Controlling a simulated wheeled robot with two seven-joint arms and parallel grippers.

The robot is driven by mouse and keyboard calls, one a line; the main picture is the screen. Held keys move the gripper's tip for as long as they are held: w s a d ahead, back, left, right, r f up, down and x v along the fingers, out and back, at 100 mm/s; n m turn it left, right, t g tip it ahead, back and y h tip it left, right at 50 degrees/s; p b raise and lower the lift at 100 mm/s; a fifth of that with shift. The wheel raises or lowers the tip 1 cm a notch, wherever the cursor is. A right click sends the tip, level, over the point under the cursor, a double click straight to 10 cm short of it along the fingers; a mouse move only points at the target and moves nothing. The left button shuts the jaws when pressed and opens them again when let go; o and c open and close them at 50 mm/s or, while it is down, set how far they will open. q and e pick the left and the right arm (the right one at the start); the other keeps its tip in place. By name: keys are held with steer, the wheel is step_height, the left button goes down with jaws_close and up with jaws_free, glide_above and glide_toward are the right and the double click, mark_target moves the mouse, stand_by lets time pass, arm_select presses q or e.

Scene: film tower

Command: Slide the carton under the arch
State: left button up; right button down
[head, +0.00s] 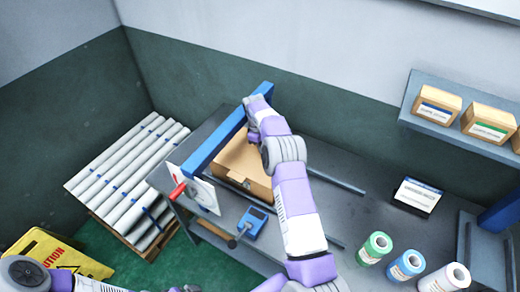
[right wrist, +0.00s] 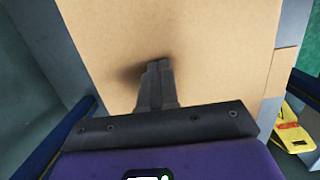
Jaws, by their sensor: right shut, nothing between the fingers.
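The brown carton (head: 243,163) lies on the grey bench between two rails, right beside the blue arch (head: 228,130). The arch's top bar hides its left edge, so how far it reaches underneath cannot be told. My right arm covers part of the carton. My right gripper (right wrist: 158,68) is shut and empty, its fingertips at or very close to the carton's cardboard face (right wrist: 215,45) in the right wrist view, with a dark shadow beside them. Its fingers are hidden in the head view.
A white panel with a red handle (head: 178,191) stands at the arch's near end. A blue handheld device (head: 252,222), several film rolls (head: 375,248) and a label box (head: 417,196) are on the bench (head: 345,205). A yellow caution sign (head: 60,255) stands on the floor.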

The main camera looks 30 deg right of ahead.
steer(key=shift+a+f, duration=0.2)
steer(key=shift+f, duration=0.15)
steer(key=shift+r+p, duration=0.45)
steer(key=shift+r, duration=0.1)
steer(key=shift+w+d+r, duration=0.1)
steer(key=shift+w+r, duration=0.05)
steer(key=shift+w, duration=0.05)
step_height(320, 180, up, 7)
steer(key=shift+w+a, duration=0.25)
steer(key=shift+w, duration=0.15)
